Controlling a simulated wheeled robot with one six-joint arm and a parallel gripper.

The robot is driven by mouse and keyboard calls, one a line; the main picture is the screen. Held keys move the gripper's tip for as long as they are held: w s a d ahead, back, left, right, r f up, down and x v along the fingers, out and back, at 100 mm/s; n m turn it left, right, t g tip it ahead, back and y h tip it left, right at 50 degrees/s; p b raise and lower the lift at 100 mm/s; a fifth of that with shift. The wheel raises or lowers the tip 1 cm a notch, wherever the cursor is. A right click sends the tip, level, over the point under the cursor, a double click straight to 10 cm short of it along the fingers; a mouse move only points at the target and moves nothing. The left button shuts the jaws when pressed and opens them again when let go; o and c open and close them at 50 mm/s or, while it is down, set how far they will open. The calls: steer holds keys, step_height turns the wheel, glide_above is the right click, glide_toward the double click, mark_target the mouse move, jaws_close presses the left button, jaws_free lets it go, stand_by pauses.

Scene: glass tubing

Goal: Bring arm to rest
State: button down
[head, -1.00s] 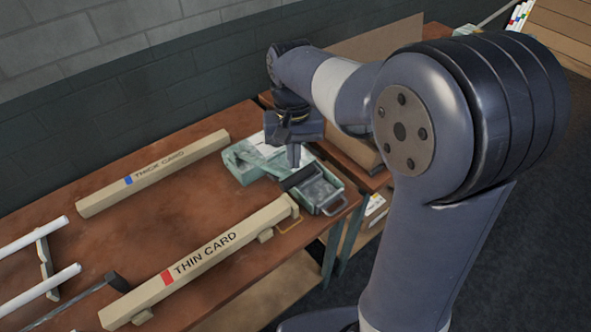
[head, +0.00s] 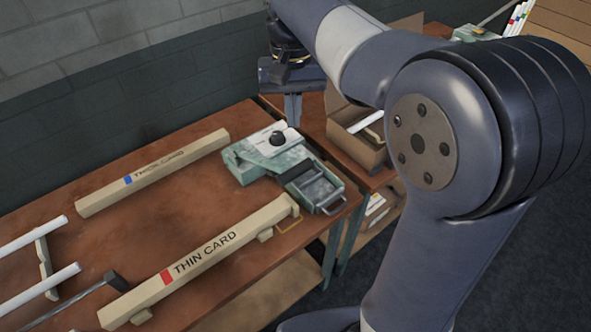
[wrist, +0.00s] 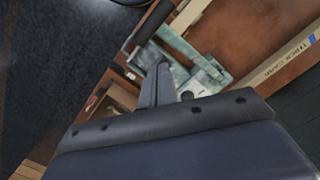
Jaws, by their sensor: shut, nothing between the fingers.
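My gripper (head: 293,106) hangs from my raised arm near the back edge of the table, pointing down. In the head view it appears above and behind the green-and-white device (head: 262,152), apart from it. Its fingers are together with nothing between them. In the wrist view the fingers (wrist: 160,72) appear as one narrow grey piece, with the device (wrist: 200,72) below and beyond them.
The thick card bar (head: 153,172) and thin card bar (head: 200,262) lie on the brown table (head: 120,240). White tubes (head: 40,288) rest at the left. An open cardboard box (head: 358,140) stands on a second table behind. A grey brick wall (head: 100,90) runs along the back.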

steer(key=shift+f, duration=0.15)
step_height(320, 180, down, 9)
steer(key=s, duration=0.1)
stand_by(0.7)
